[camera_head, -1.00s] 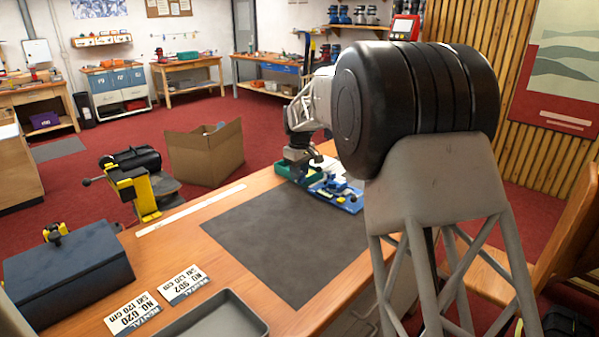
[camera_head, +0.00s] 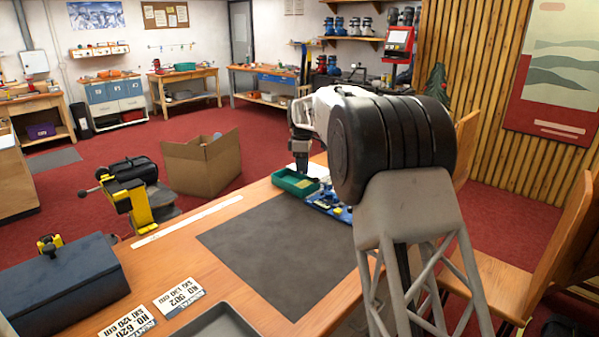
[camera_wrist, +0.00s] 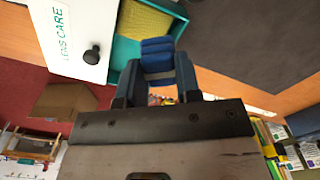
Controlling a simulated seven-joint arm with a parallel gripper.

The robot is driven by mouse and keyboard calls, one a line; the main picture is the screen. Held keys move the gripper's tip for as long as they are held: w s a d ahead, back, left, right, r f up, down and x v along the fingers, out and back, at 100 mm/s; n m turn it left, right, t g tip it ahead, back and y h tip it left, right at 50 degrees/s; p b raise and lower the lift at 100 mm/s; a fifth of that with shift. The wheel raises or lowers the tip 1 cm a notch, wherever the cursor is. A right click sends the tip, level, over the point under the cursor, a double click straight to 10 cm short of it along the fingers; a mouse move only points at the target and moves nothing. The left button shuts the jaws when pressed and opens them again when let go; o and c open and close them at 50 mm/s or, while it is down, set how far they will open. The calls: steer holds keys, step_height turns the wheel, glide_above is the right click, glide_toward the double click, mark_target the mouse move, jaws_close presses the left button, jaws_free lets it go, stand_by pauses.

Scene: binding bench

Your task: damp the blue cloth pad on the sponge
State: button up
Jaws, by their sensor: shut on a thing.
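A blue cloth pad (camera_wrist: 157,52) is held between the two fingers of my gripper (camera_wrist: 158,72) in the wrist view. The yellow sponge (camera_wrist: 146,20) lies in a teal tray (camera_wrist: 122,68), just beyond the pad in that view. I cannot tell whether the pad touches the sponge. In the head view my gripper (camera_head: 300,163) is over the far end of the bench at the teal tray (camera_head: 290,185); the pad and sponge cannot be made out there.
A white LENS CARE panel with a black knob (camera_wrist: 92,55) is beside the tray. A blue tray of small items (camera_head: 330,205) lies near the teal tray. A dark mat (camera_head: 275,245) is clear. A ruler (camera_head: 188,222) and labels (camera_head: 178,297) lie on the bench.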

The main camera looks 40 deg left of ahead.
steer(key=shift+w+a+r+n, duration=0.25)
steer(key=shift+w+n, duration=0.3)
steer(key=shift+w, duration=0.05)
steer(key=shift+w+a+r+n, duration=0.2)
steer(key=shift+w+r+n, duration=0.05)
steer(key=shift+w+n, duration=0.3)
steer(key=shift+f, duration=0.1)
glide_above(304, 184)
steer(key=shift+d+f, duration=0.1)
steer(key=shift+f, duration=2.8)
steer(key=shift+f, duration=0.65)
stand_by(0.5)
step_height(304, 184, up, 7)
stand_by(1.2)
steer(key=shift+w+d+r, duration=0.1)
